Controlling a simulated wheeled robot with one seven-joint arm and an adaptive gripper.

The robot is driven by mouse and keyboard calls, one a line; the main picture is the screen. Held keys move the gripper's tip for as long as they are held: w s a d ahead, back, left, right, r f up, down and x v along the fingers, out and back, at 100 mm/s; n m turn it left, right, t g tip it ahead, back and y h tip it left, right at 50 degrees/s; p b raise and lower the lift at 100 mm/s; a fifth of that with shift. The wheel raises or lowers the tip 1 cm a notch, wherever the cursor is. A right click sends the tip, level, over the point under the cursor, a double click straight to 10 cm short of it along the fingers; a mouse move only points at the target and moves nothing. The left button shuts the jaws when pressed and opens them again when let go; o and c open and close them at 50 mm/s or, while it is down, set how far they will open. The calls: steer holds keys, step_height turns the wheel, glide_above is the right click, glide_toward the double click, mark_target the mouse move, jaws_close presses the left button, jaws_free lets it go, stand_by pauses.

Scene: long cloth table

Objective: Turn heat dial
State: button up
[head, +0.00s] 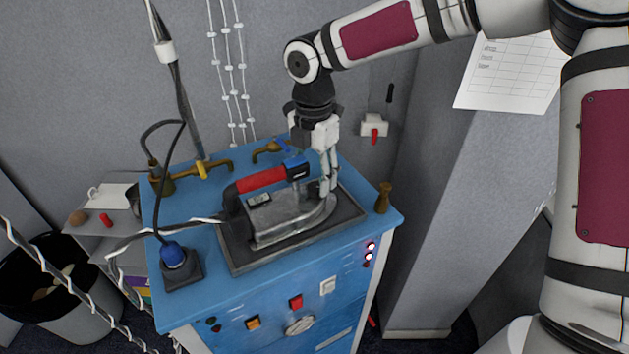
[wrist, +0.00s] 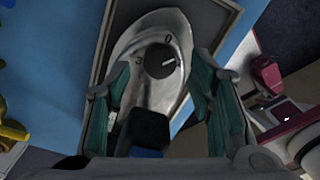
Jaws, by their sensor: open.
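A metal iron (head: 285,227) with a red and black handle rests on a dark plate (head: 238,266) on top of a blue cabinet. Its heat dial (wrist: 159,61) is a round black knob with a white pointer line toward the right; a 0 and what looks like a 3 are marked beside it. My gripper (head: 328,190) points down over the nose of the iron. In the wrist view my gripper (wrist: 158,76) is open, its teal-padded fingers on either side of the dial with gaps. In the head view the dial cannot be made out.
The iron's handle (head: 261,180) stands close to the left of my fingers. Brass taps (head: 215,165) and a brass knob (head: 383,197) stand on the blue cabinet top (head: 213,298). A cable runs left from the iron. A grey wall (head: 285,25) rises behind.

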steer(key=shift+f, duration=1.05)
jaws_close()
steer(key=shift+m, duration=2.8)
